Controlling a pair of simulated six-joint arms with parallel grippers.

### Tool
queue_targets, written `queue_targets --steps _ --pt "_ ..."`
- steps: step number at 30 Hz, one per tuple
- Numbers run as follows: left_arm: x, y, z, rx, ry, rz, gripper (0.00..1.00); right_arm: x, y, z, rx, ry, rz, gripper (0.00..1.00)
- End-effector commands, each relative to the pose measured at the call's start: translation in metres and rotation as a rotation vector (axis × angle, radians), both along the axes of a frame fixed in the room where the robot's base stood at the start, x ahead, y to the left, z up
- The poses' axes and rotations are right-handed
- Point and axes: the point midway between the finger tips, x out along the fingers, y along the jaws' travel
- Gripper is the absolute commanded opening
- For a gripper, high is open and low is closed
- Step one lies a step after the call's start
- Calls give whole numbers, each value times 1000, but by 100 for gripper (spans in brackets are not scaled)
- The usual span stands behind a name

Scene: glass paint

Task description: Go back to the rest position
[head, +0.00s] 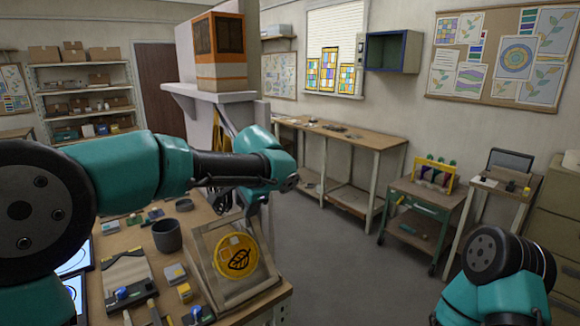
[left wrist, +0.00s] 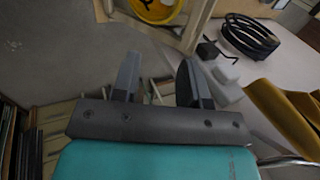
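My left arm (head: 225,168) reaches across from the left in the head view, its wrist beyond the wooden stand (head: 203,246) on the workbench. The stand holds a round yellow glass piece (head: 236,257) with a dark leaf on it, leaning back. My left gripper's fingers are hidden in the head view. In the left wrist view my left gripper (left wrist: 158,76) has its two fingers apart with nothing held between them. The yellow piece (left wrist: 155,9) shows at that view's top edge. My right arm (head: 500,280) is at the lower right; its gripper is out of view.
The workbench carries a dark cup (head: 167,236), small blocks and tools. In the left wrist view a black coil (left wrist: 250,36) and an ochre cloth (left wrist: 285,115) lie to the right. Open floor (head: 335,260) separates the bench from a green cart (head: 420,222).

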Motion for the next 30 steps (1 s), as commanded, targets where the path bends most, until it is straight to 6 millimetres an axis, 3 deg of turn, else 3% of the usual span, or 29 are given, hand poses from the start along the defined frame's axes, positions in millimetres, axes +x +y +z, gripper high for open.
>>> queue_targets --steps 1,8,15,20,24,30 --pt "1 -4 -30 -21 30 -3 40 0 0 0 0 0 0 43" --pt "-12 -21 -164 -176 147 14 40 0 0 0 0 0 0 43" --pt "-62 -27 -295 -357 271 115 40 0 0 0 0 0 0 43" --pt "-108 -27 -363 -466 341 220 40 0 0 0 0 0 0 43" --pt "-156 -21 -416 -559 392 349 40 0 0 0 0 0 0 43" --pt "-229 9 -479 -691 408 637 40 0 0 0 0 0 0 43"
